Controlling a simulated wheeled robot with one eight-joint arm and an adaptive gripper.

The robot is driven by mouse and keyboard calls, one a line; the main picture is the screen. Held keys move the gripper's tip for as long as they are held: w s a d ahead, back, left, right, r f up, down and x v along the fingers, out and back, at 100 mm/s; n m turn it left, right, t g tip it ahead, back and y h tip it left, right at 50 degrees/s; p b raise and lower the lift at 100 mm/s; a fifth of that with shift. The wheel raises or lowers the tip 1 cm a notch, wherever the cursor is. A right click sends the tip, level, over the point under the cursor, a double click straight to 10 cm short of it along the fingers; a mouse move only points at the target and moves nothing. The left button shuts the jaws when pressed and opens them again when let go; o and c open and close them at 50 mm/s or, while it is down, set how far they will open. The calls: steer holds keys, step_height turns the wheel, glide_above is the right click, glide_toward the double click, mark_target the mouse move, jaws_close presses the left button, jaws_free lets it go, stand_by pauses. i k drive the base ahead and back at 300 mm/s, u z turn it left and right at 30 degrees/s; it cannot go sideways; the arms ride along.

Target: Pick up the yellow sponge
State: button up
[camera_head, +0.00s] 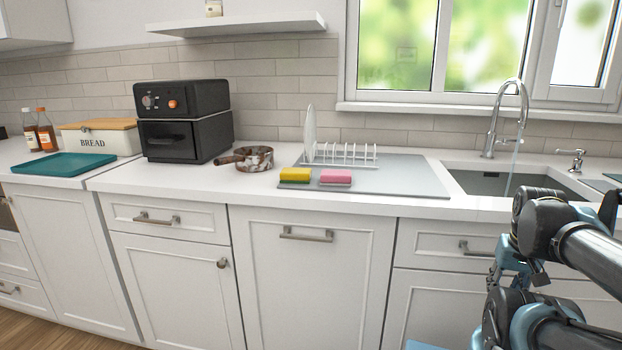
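The yellow sponge (295,174) lies flat near the front edge of the grey drainboard (400,182) on the white counter. My arm shows at the lower right, in front of the cabinets and well to the right of the sponges. I cannot make out my gripper's fingers in this view.
A white dish rack (345,160) with an upright plate (310,132) stands behind the sponges. A brown patterned pan (256,158) is to their left, beside a black appliance (183,140). The sink (485,184) with its running faucet (493,125) is at right. The counter between pan and sponges is mostly clear.

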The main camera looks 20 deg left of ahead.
mark_target(288, 175)
steer(key=u, duration=1.6)
